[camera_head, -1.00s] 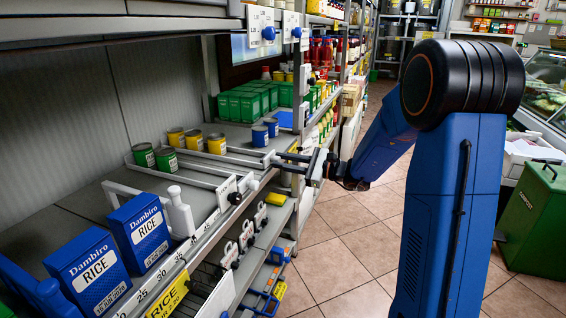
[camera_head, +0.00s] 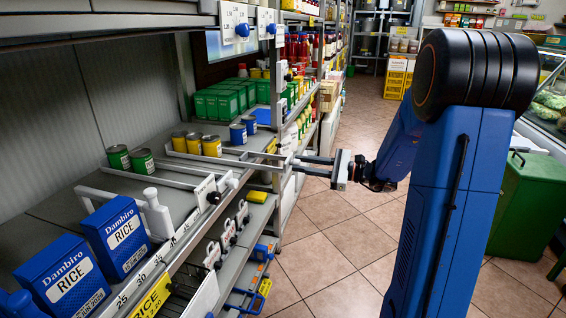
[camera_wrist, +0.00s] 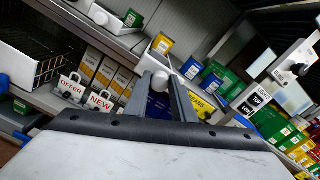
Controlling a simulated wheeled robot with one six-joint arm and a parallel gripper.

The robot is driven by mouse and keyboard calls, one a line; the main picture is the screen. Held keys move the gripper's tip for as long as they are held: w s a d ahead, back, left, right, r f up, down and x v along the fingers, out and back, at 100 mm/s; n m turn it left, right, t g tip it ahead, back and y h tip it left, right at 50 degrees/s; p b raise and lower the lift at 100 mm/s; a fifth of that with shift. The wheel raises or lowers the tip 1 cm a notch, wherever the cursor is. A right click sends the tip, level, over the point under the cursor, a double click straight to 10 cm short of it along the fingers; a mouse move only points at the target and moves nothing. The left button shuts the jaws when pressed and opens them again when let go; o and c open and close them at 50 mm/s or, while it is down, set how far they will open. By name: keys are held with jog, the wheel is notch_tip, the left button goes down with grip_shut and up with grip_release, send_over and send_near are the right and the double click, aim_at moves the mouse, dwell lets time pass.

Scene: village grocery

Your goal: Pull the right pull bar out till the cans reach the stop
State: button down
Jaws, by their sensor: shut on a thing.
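The right pull bar (camera_head: 235,161) is a pale rail with a white end, drawn out past the shelf's front edge. A row of yellow cans (camera_head: 211,146) stands upright in its lane, set back from the front edge. My gripper (camera_head: 296,165) is shut on the bar's front end, in front of the shelf. In the wrist view, a round white knob (camera_wrist: 158,81) sits between my two fingers, with a yellow can (camera_wrist: 162,43) behind it. My fingers partly hide the grip in the head view.
The left pull bar (camera_head: 172,180) stands beside it, with green cans (camera_head: 142,161) at its back and a black-knobbed front plate. Rice boxes (camera_head: 118,236) stand at the front left. The tiled aisle floor (camera_head: 325,250) is clear.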

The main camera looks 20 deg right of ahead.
jog(key=v, duration=0.7)
jog(key=shift+s+d, duration=0.25)
jog(key=shift+d, duration=0.05)
jog(key=c, duration=1.5)
grip_release()
jog(key=shift+d, duration=0.1)
jog(key=v, duration=1.7)
jog(key=shift+s+d, duration=0.1)
